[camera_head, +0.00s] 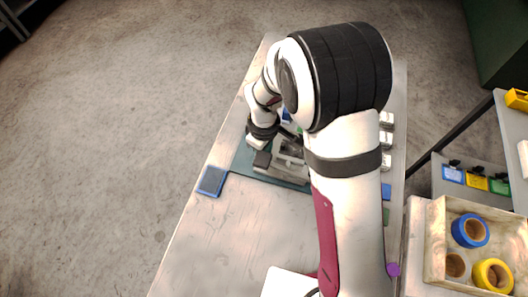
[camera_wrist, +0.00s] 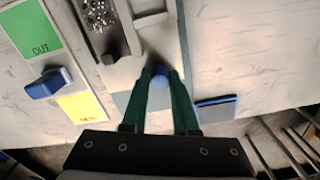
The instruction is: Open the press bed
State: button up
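The press bed, a pale grey machine body (camera_wrist: 158,38), fills the top middle of the wrist view. In the head view the grey press (camera_head: 289,150) stands on a dark green base, partly hidden by my arm.
A blue-edged pad (camera_head: 211,181) lies at the table's left edge. A green OUT card (camera_wrist: 30,38), a yellow card (camera_wrist: 83,107) and a blue handle (camera_wrist: 46,84) are left in the wrist view. A wooden box (camera_head: 436,243) holds tape rolls. The near table is mostly clear.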

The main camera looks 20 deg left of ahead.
grip_shut()
dwell(1.0)
